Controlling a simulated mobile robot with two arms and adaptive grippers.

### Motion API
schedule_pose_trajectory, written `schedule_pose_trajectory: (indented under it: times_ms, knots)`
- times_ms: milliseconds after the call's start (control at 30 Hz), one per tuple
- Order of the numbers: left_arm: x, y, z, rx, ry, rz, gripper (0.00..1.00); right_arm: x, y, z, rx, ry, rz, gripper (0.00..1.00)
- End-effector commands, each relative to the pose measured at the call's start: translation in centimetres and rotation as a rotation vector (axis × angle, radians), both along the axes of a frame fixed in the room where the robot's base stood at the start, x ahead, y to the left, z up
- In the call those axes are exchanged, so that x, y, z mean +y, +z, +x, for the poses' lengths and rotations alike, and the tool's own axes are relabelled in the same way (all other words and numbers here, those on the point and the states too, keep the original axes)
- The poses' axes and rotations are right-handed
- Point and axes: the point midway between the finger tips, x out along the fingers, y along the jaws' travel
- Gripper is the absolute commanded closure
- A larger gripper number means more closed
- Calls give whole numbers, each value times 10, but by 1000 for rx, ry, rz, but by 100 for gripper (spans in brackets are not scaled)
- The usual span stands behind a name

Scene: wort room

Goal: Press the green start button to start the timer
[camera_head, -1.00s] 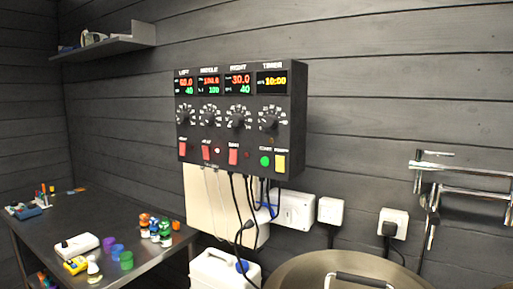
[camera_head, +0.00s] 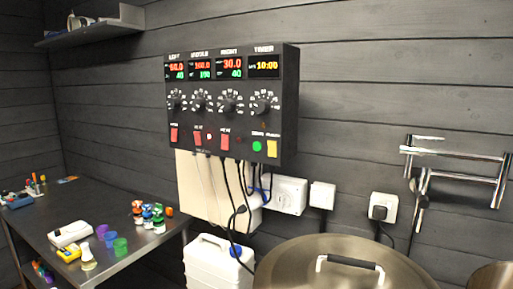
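The green start button (camera_head: 257,146) is on the lower right of a black control box (camera_head: 235,120) mounted on the wall, beside a yellow button (camera_head: 272,148). The timer display (camera_head: 264,66) above them reads 10:00 in yellow. Three other displays to its left show red and green numbers. A row of dials and several red switches sit below the displays. Neither of my grippers is in view.
A white canister (camera_head: 212,262) and a large lidded kettle (camera_head: 300,262) stand below the box. A metal pipe fitting (camera_head: 455,172) sticks out from the wall at right.

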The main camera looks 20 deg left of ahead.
Motion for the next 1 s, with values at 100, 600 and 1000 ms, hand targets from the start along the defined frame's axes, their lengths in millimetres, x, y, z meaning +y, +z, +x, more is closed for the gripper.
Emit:
schedule_pose_trajectory:
  times_ms: [100,600,1000]
  knots:
    - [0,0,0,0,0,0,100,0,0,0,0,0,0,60]
    - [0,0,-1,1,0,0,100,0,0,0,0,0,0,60]
    - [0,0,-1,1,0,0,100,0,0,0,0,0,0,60]
